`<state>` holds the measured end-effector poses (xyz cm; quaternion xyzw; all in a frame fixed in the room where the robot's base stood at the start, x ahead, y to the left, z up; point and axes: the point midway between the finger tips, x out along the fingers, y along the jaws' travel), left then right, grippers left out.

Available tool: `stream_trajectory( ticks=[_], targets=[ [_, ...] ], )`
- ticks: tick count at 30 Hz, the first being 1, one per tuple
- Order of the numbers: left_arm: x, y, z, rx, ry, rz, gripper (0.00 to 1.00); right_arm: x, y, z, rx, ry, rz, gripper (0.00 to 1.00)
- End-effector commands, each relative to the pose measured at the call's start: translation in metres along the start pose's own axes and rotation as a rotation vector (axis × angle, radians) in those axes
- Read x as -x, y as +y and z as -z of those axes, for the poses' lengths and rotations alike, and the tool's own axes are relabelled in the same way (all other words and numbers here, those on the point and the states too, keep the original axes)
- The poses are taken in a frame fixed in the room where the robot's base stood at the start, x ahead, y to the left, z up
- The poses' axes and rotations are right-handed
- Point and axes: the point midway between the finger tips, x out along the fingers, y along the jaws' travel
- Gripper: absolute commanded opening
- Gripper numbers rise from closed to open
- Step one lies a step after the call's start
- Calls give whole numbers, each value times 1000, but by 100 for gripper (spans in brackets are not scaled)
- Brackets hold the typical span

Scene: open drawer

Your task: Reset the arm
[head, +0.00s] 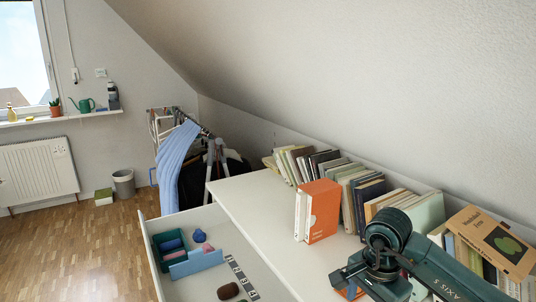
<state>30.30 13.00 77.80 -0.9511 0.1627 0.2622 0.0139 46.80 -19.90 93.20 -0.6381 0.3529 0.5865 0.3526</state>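My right arm comes in from the bottom right. Its dark green gripper (346,281) is low over the white cabinet top (262,196), near the lower edge of the view. The fingers are partly hidden by the wrist, so I cannot tell whether they are open or shut. A small orange patch shows just under the gripper, and I cannot tell what it is. My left arm and gripper are not in view.
Books line the wall, with an orange book (322,212) standing in front.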

Motion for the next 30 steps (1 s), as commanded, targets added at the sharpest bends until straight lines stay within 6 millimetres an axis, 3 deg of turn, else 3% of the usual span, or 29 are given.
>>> stream_trajectory(
  ticks=[1, 3, 7, 9, 12, 14, 17, 19, 21, 22, 25, 27, 30],
  targets=[
    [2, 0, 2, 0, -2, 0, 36, -12, 0, -30, -3, -117, 18, 79],
    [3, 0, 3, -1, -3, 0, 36, -20, -3, -68, -35, -284, 53, 79],
    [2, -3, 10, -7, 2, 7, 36, -17, -4, -148, -163, -670, 91, 79],
    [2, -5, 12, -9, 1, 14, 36, 0, -4, -194, -297, -949, 85, 79],
    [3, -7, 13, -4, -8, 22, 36, 42, -8, -237, -581, -1387, 19, 79],
    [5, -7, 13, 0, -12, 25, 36, 67, -14, -243, -790, -1641, -56, 79],
    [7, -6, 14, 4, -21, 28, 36, 93, -24, -224, -1193, -2025, -241, 79],
    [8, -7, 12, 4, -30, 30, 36, 92, -27, -196, -1511, -2257, -416, 79],
    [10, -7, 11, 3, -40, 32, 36, 71, -24, -164, -1857, -2446, -626, 79],
    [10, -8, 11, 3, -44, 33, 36, 57, -19, -151, 1819, 2270, 658, 79],
    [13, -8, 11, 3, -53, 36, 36, -4, 11, -122, 1632, 1689, 710, 79],
    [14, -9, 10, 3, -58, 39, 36, -43, 38, -116, 1506, 1383, 715, 79],
    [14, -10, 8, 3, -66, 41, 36, -85, 75, -122, 1356, 1060, 705, 79]
  ],
)
